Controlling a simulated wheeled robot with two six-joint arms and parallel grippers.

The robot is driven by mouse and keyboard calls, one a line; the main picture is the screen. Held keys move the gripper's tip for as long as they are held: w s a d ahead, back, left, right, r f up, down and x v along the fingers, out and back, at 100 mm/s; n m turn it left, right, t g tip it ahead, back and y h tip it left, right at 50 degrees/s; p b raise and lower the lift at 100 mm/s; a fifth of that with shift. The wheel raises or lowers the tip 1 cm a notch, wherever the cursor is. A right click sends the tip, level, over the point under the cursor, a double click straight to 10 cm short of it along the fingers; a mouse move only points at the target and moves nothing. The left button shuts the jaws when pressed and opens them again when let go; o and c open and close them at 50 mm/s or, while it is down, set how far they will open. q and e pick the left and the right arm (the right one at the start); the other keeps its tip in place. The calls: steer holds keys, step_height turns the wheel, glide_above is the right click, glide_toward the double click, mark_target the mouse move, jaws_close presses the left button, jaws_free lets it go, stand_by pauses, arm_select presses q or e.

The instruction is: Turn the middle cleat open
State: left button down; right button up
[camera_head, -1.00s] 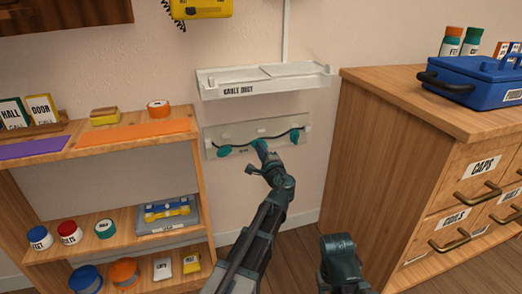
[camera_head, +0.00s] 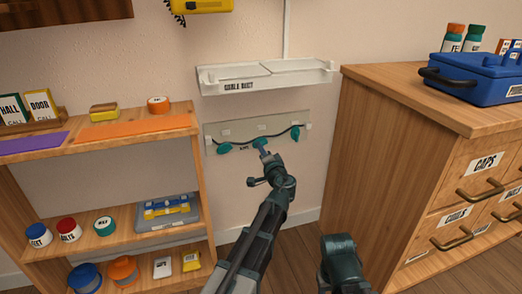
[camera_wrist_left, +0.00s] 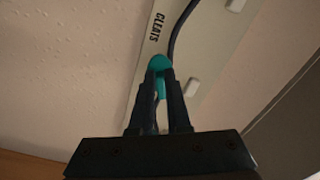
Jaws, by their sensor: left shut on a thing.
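A pale cleat panel (camera_head: 228,129) is mounted on the wall under the cable duct, with a dark cable along it. Three teal cleats sit on it: the left one (camera_head: 224,148), the middle one (camera_head: 260,143) and the right one (camera_head: 295,133). My left gripper (camera_head: 263,152) reaches up to the middle cleat from below. In the left wrist view, my left gripper's fingers (camera_wrist_left: 160,88) are shut on the middle cleat (camera_wrist_left: 159,64), one at each side of its narrow part. The fingers hide some of it. My right gripper does not show clearly.
The white cable duct (camera_head: 265,85) juts out just above the panel. A wooden shelf (camera_head: 160,132) with small containers stands at left. A wooden drawer cabinet (camera_head: 385,150) with a blue case (camera_head: 475,82) stands at right. Bare wall lies below the panel.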

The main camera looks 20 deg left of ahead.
arm_select(q)
steer(key=shift+s, duration=0.1)
stand_by(0.4)
steer(key=c, duration=0.9)
jaws_free()
steer(key=shift+d, duration=0.1)
steer(key=v, duration=1.3)
steer(key=shift+s+d, duration=0.2)
steer(key=shift+s, duration=0.05)
